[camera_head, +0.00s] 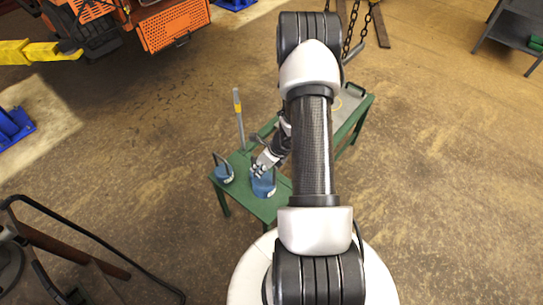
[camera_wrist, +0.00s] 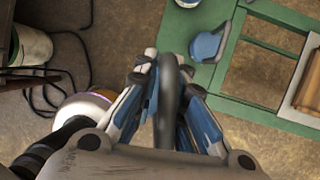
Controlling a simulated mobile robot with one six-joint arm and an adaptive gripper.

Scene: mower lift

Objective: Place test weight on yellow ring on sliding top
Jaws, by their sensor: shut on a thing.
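The blue test weight (camera_head: 264,187) is at the near end of the green table, under my gripper (camera_head: 262,168). In the wrist view the fingers of my gripper (camera_wrist: 166,85) are closed around its dark looped handle (camera_wrist: 167,68). The gripper hides most of this weight's body there. I cannot tell whether it touches the tabletop. The sliding top (camera_head: 351,101) is a grey plate at the table's far right end, partly behind my arm. A small part of the yellow ring (camera_head: 337,103) shows on it.
An upright lever (camera_head: 239,120) rises behind the weights. Chains (camera_head: 350,35) hang beyond the table. An orange machine (camera_head: 172,26) is at upper left.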

